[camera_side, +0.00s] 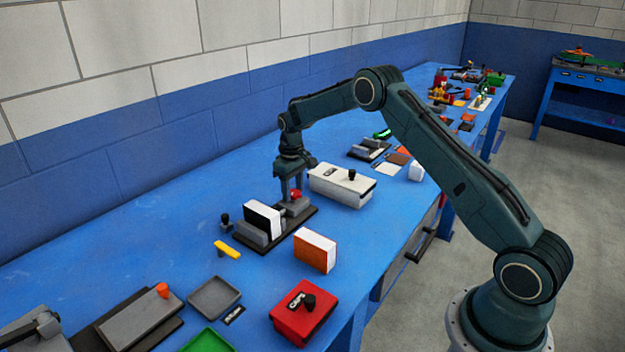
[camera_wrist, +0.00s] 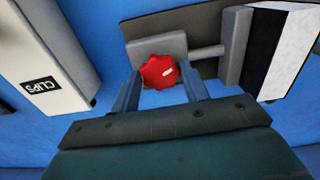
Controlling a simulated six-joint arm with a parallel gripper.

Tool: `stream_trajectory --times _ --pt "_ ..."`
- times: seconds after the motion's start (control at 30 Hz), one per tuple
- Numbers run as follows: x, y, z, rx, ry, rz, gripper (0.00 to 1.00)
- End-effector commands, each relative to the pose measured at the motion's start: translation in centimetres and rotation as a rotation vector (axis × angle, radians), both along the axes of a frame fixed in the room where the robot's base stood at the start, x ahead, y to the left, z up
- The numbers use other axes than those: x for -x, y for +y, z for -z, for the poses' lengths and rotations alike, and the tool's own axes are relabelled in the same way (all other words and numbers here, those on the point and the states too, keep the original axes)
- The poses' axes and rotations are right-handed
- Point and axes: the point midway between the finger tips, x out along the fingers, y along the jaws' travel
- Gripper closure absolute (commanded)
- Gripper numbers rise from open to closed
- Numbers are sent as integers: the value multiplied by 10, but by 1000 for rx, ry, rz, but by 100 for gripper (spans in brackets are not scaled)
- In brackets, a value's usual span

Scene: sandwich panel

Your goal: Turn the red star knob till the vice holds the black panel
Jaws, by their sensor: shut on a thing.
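In the side view my gripper (camera_side: 292,192) reaches down over the knob (camera_side: 296,195). The black panel with white layers (camera_side: 262,221) stands upright at the vice (camera_side: 252,234). In the wrist view the panel (camera_wrist: 272,45) is at the right, against a grey jaw. I cannot tell whether the jaws grip it.
A white box (camera_side: 342,186) marked CLIPS stands close behind the vice. An orange and white block (camera_side: 315,251), a red box (camera_side: 303,312) and a yellow-handled piece (camera_side: 227,250) are in front. Grey trays lie at the front left. The blue bench is clear towards the wall.

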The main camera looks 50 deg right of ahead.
Motion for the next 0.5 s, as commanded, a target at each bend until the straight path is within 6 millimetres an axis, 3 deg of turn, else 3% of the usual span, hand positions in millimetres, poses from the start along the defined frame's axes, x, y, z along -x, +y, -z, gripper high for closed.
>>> stream_trajectory --times 0.5 --pt "0 0 -1 0 -2 492 78"
